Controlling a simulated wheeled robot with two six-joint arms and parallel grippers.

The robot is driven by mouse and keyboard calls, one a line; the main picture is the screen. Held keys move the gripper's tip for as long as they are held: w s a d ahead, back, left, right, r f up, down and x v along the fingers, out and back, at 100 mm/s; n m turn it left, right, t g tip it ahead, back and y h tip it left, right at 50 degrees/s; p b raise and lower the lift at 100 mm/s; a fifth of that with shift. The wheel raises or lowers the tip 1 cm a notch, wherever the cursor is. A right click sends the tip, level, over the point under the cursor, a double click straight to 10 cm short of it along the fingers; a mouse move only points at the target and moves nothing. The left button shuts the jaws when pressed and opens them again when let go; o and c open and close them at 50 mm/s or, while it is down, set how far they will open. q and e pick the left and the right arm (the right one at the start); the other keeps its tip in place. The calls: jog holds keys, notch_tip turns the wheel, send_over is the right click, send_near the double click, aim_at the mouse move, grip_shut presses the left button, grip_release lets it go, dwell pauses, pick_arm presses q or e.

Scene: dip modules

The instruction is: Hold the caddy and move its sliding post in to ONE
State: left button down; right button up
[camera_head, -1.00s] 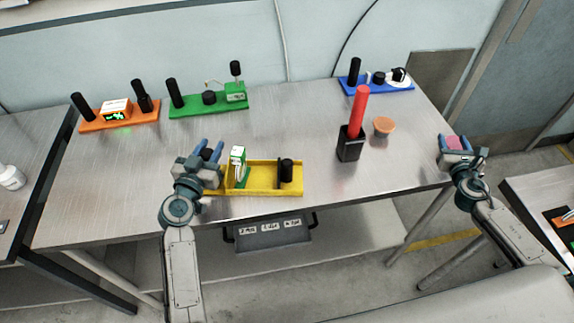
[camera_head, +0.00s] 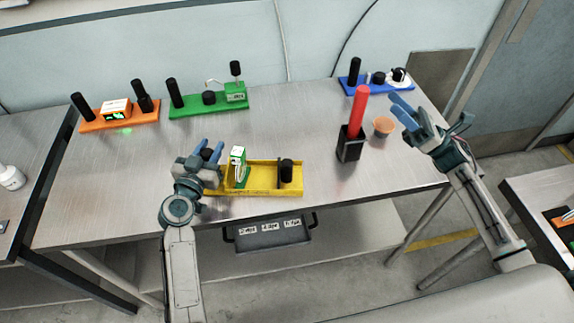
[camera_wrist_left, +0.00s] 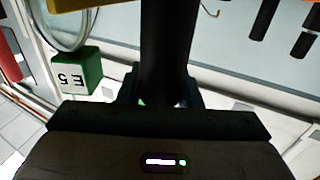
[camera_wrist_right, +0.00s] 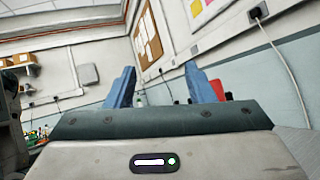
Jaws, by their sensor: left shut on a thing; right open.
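The yellow caddy (camera_head: 262,191) lies on the front part of the steel table. A green and white block (camera_head: 238,163) stands in it, and a short black post (camera_head: 287,171) stands near its right end. My left gripper (camera_head: 208,150) is shut on a dark upright handle at the caddy's left end. In the left wrist view this black handle (camera_wrist_left: 165,45) rises between the fingers, with the green block (camera_wrist_left: 80,73) to the left. My right gripper (camera_head: 403,108) is open and empty, raised above the table's right edge. Any ONE mark on the caddy is not readable.
A black holder (camera_head: 350,145) with a red stick (camera_head: 358,108) and an orange cup (camera_head: 383,126) stand between the caddy and my right gripper. Orange (camera_head: 120,118), green (camera_head: 207,102) and blue (camera_head: 375,83) modules line the back. The table centre behind the caddy is clear.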

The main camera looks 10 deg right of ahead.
aim_at(287, 166)
jog(key=a+f+n+g+h, duration=0.1)
jog(key=a+f+n+g, duration=0.1)
jog(key=f, duration=0.4)
jog(key=a+f+n+g+h, duration=0.1)
jog(key=a+f+n+g, duration=0.1)
jog(key=a+f+g, duration=0.2)
jog(key=w+a+f+n+g+h, duration=0.1)
jog(key=a+f+n+g, duration=0.1)
jog(key=a+f, duration=0.4)
jog(key=shift+a+f+g, duration=0.2)
jog(key=shift+f+g, duration=0.05)
jog(key=shift+f, duration=0.45)
jog(key=shift+a+f+g, duration=0.2)
jog(key=shift+f+g, duration=0.05)
jog(key=shift+f, duration=0.45)
jog(key=shift+a+f+n+h, duration=0.15)
jog(key=shift+a+n+h, duration=0.1)
jog(key=shift+n+h, duration=0.05)
jog(key=x, duration=1.1)
jog(key=shift+a, duration=0.25)
jog(key=shift+c, duration=0.2)
